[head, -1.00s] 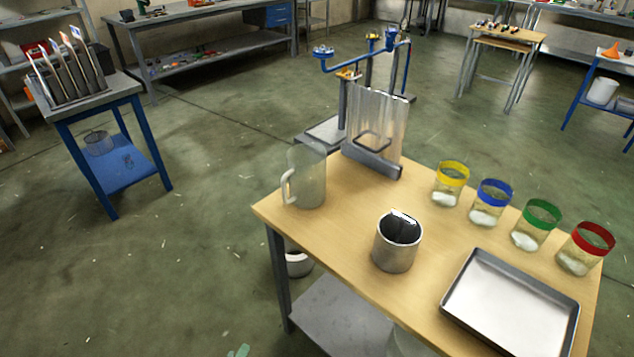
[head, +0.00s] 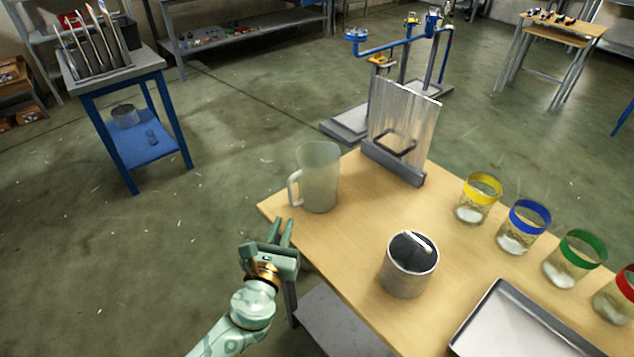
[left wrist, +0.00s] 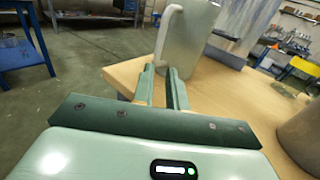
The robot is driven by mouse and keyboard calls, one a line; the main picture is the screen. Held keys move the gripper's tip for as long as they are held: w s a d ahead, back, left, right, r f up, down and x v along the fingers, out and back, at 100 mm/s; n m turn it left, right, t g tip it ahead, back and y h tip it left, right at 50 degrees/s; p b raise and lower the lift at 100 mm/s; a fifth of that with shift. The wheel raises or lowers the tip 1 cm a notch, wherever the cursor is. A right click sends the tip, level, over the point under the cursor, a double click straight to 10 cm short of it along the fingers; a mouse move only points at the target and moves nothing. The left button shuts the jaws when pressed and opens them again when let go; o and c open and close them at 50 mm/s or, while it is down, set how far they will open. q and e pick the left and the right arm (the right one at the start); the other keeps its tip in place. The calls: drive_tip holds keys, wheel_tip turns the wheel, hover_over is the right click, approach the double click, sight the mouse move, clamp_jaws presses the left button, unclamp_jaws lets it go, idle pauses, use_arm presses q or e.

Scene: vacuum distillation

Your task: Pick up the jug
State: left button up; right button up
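The jug (head: 319,178) is a translucent grey vessel with a pale handle on its left side. It stands upright near the left corner of the wooden table (head: 350,235). My left gripper (head: 281,224) is by the table's left edge, in front of the jug and apart from it. In the left wrist view, the two fingers (left wrist: 163,82) are parted with an empty gap and point toward the jug (left wrist: 188,42) and its handle. My right gripper is in neither view.
A metal pot (head: 410,272) with a dark top stands right of the gripper. A clear upright panel (head: 402,125) stands behind the jug. Several jars with coloured rims, such as the yellow one (head: 478,200), and a metal tray (head: 480,326) are to the right.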

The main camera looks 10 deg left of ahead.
sight(290, 200)
use_arm(q)
drive_tip(key=w, duration=0.4)
drive_tip(key=w+b, duration=0.1)
drive_tip(key=w, duration=0.3)
drive_tip(key=shift+w+a+r, duration=0.15)
drive_tip(key=shift+w, duration=0.15)
clamp_jaws()
drive_tip(key=shift+r, duration=0.1)
drive_tip(key=shift+r, duration=0.1)
